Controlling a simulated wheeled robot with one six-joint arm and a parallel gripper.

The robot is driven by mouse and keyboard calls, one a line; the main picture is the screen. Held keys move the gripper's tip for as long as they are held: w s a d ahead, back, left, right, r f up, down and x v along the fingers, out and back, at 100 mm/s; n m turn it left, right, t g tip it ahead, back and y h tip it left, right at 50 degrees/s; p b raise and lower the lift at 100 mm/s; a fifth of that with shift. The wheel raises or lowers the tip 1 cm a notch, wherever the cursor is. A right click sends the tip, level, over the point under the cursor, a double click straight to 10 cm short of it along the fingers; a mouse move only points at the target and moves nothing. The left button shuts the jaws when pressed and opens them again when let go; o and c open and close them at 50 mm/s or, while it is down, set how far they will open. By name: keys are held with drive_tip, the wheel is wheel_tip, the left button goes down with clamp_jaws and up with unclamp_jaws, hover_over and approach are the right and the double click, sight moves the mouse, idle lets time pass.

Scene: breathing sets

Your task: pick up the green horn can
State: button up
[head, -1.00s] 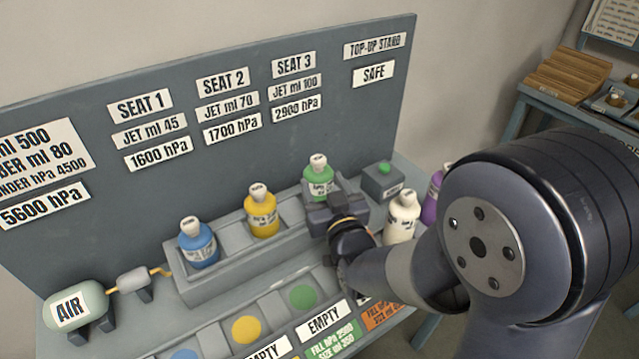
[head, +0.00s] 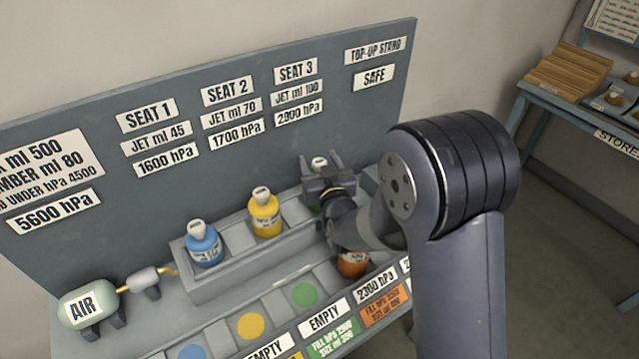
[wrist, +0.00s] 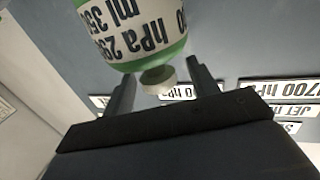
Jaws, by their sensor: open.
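The green horn can (wrist: 150,45) has a white label and a pale cap. It fills the upper middle of the wrist view, with its cap (wrist: 157,78) between my two fingers. In the head view its cap (head: 319,162) shows at the Seat 3 end of the grey rack, and my gripper hides most of its body. My gripper (head: 321,167) is open around the cap, seen also in the wrist view (wrist: 161,74). A gap shows on the finger sides; I cannot tell of any contact.
A yellow can (head: 265,215) and a blue can (head: 203,246) stand in the rack (head: 240,262). An orange can (head: 353,264) stands by my arm. The sign panel (head: 150,90) rises close behind. An air tank (head: 87,309) is at left.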

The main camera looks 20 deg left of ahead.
drive_tip(key=shift+c, duration=0.3)
clamp_jaws()
idle(0.4)
